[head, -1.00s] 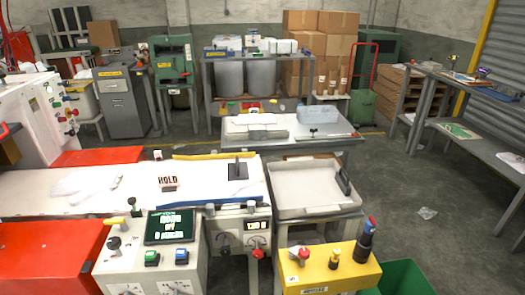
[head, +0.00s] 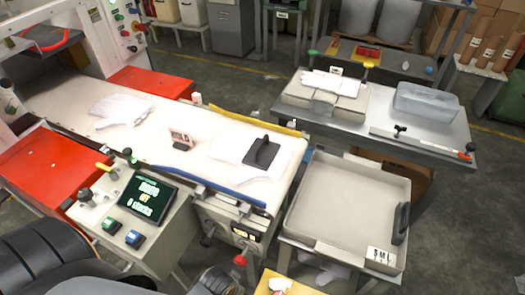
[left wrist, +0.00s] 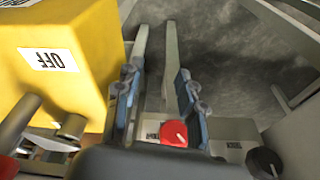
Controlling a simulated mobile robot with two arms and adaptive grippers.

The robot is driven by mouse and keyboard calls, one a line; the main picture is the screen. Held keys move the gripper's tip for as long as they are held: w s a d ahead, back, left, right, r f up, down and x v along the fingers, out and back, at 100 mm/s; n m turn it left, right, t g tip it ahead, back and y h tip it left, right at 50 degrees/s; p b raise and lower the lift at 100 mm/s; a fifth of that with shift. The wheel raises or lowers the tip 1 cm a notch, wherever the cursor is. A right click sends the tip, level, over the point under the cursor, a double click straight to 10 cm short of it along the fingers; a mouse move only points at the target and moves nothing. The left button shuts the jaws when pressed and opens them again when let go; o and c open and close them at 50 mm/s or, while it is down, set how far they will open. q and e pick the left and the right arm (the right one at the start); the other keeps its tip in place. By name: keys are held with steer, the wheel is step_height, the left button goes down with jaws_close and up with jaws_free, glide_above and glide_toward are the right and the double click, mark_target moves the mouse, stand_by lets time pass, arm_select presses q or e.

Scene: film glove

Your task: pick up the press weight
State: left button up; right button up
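A dark flat block with a raised black handle, which looks like the press weight (head: 263,152), lies on the white film on the long work surface (head: 215,130). It sits near the surface's right end, with white film under it. A second dark handled piece (head: 401,222) leans against the right wall inside the grey tray (head: 300,215). My left gripper (left wrist: 158,90) shows in the left wrist view with its fingers apart and nothing between them. It is beside a yellow box (left wrist: 75,60) marked OFF. My right gripper is not in view.
A control box with a screen (head: 147,197) stands in front. A blue strip (head: 232,187) runs along the near edge. A metal table (head: 440,135) is behind the tray.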

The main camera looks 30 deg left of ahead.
mark_target(260, 144)
arm_select(q)
step_height(260, 144, up, 20)
steer(key=w+t, duration=0.1)
steer(key=w, duration=0.1)
steer(key=w+a+r+t, duration=0.1)
steer(key=w+a+t, duration=0.1)
steer(key=w, duration=0.2)
steer(key=w+a+r+n+t, duration=0.1)
steer(key=w+r+t, duration=0.1)
steer(key=w, duration=0.3)
steer(key=w+a+r+n+t, duration=0.1)
steer(key=w+a+r+t, duration=0.1)
steer(key=w, duration=0.3)
steer(key=shift+a+r+y+p, duration=0.2)
steer(key=shift+a+y+p, duration=0.1)
steer(key=shift+y, duration=0.1)
steer(key=w+a+t, duration=0.1)
steer(key=w, duration=0.4)
steer(key=w+a+r+t, duration=0.1)
steer(key=w, duration=0.4)
steer(key=w+a+r+t, duration=0.1)
steer(key=w+a, duration=0.1)
steer(key=w, duration=0.3)
steer(key=shift+w+a+n+t, duration=0.1)
steer(key=shift+n+t, duration=0.3)
steer(key=shift+p+x, duration=0.35)
steer(key=shift+x, duration=2.6)
steer(key=shift+r, duration=0.2)
jaws_close()
steer(key=shift+r, duration=0.1)
